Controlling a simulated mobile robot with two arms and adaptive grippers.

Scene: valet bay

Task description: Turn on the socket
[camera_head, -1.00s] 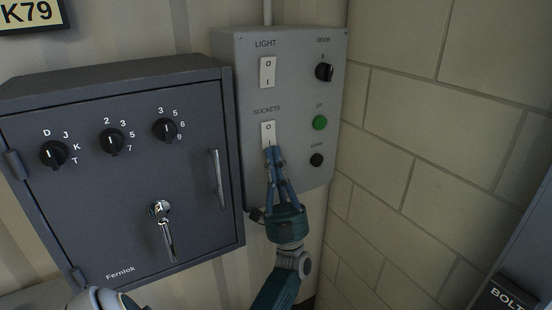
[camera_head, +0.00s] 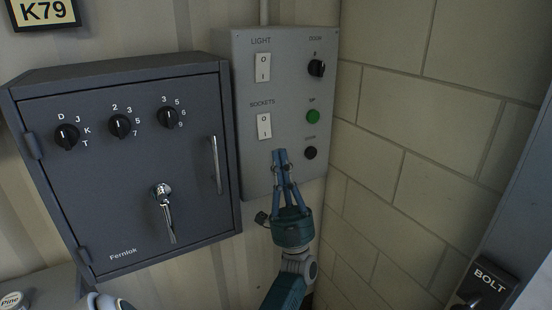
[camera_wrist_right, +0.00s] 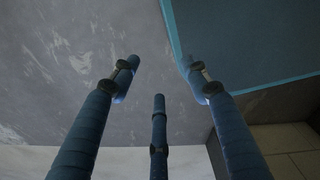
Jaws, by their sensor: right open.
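The grey control panel (camera_head: 285,180) on the wall carries a white SOCKETS rocker switch (camera_head: 264,126), marked O above and I below. The rocker is fully visible; I cannot tell which half is pressed in.
A white LIGHT rocker (camera_head: 263,67) sits above. A black knob (camera_head: 316,68), a green button (camera_head: 313,116) and a black button (camera_head: 310,153) are at the panel's right. A dark safe (camera_head: 100,200) stands close left; a block wall (camera_head: 400,150) is at right.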

